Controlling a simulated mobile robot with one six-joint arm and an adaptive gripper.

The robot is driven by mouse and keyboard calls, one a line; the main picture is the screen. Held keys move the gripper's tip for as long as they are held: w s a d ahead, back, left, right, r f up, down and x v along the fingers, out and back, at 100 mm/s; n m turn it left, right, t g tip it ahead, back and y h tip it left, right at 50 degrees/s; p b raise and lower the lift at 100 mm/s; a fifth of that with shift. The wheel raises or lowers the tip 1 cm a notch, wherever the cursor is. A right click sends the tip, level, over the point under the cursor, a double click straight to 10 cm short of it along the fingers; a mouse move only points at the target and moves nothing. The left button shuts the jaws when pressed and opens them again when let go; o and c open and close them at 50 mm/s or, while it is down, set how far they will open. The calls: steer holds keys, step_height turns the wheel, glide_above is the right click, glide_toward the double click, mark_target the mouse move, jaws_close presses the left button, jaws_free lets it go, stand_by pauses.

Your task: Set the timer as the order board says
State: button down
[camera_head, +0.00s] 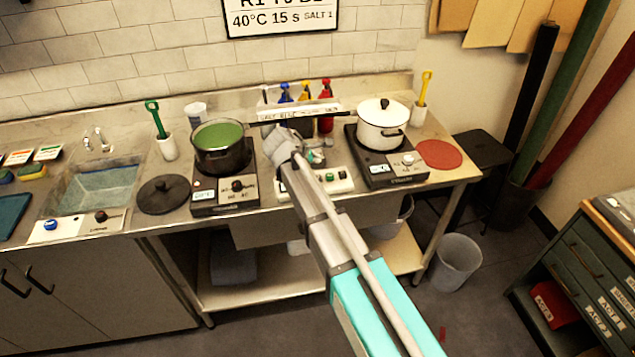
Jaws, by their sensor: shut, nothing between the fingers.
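The order board (282,20) hangs on the tiled wall. Its lower line reads "40°C 15 s SALT 1", and its top line is cut off by the picture edge. A pale control box (340,186) with a green button and other small controls sits on the counter between the two hotplates. It may be the timer, but I cannot read a setting on it. My gripper (285,143) is above and behind this box, shut and empty. My arm hides the left-middle of the box, and the fingertips are hard to make out.
A dark pot (221,159) with green contents stands on the left hotplate (240,205). A white lidded pot (382,130) stands on the right hotplate (400,181). Colored bottles (326,92) stand behind my gripper. A black lid (163,194) and red mat (439,154) lie at the sides.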

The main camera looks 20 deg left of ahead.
mark_target(320, 175)
steer(key=shift+f+b, duration=2.05)
steer(key=shift+f, duration=0.3)
steer(key=shift+f+b, duration=0.85)
steer(key=shift+b, duration=0.05)
stand_by(0.8)
steer(key=shift+r, duration=0.1)
stand_by(0.4)
steer(key=shift+r+p, duration=0.8)
steer(key=shift+p, duration=0.15)
steer(key=shift+r+p, duration=2.5)
